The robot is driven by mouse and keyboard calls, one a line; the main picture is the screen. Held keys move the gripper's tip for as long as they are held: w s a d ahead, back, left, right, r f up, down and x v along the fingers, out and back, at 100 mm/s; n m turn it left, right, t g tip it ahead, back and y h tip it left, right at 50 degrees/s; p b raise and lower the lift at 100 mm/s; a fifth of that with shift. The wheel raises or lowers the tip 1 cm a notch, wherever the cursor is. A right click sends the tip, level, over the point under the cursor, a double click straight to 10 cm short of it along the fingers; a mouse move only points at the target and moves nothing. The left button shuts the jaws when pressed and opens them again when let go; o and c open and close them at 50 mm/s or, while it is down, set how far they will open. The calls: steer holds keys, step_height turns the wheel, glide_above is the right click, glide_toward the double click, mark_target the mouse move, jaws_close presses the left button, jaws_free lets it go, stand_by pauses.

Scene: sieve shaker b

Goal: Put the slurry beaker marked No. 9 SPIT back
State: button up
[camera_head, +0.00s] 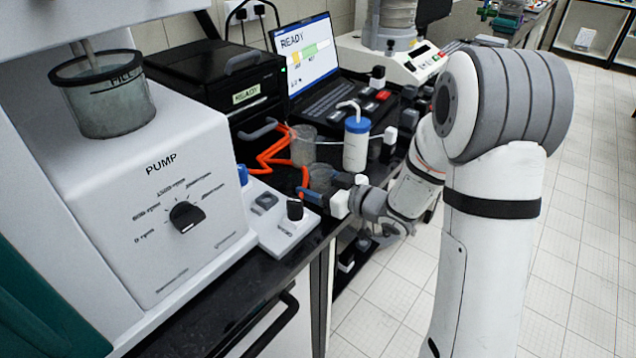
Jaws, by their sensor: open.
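A clear grey beaker (303,146) stands on the dark bench left of a blue-capped bottle. A second greyish beaker (322,174) sits just in front of it, nearer to me. My gripper (326,190) is open, with blue-tipped fingers, right at this nearer beaker. The fingers hide its lower part, and I cannot tell whether they touch it. Another beaker (108,104), holding grey contents and marked with what looks like "FILL", is at the white pump unit (165,215) on the left. I cannot read "No. 9 SPIT" on any beaker.
Orange tongs (270,155) lie left of the beakers. The blue-capped wash bottle (356,143) stands close on the right. A black machine (220,80) and a laptop (305,55) reading READY stand behind. The bench edge runs below my gripper; open tiled floor (575,240) is at right.

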steer(key=v, duration=1.1)
steer(key=w+d+r+m+t+h, duration=0.15)
steer(key=d+m+h, duration=0.35)
steer(key=d+h, duration=0.5)
steer(key=s+a+m+g+h, duration=0.1)
steer(key=s+g, duration=0.3)
steer(key=s, duration=0.6)
steer(key=s+a+r+m+g+h, duration=0.1)
steer(key=s+m+g, duration=0.3)
steer(key=s, duration=0.6)
steer(key=shift+s+a+g+h, duration=0.2)
steer(key=shift+a+g+h, duration=0.2)
steer(key=shift+g, duration=0.25)
step_height(320, 180, up, 5)
steer(key=p, duration=0.4)
steer(key=shift+s+d+r+p, duration=0.1)
steer(key=shift+r+p, duration=0.05)
steer(key=shift+p, duration=0.2)
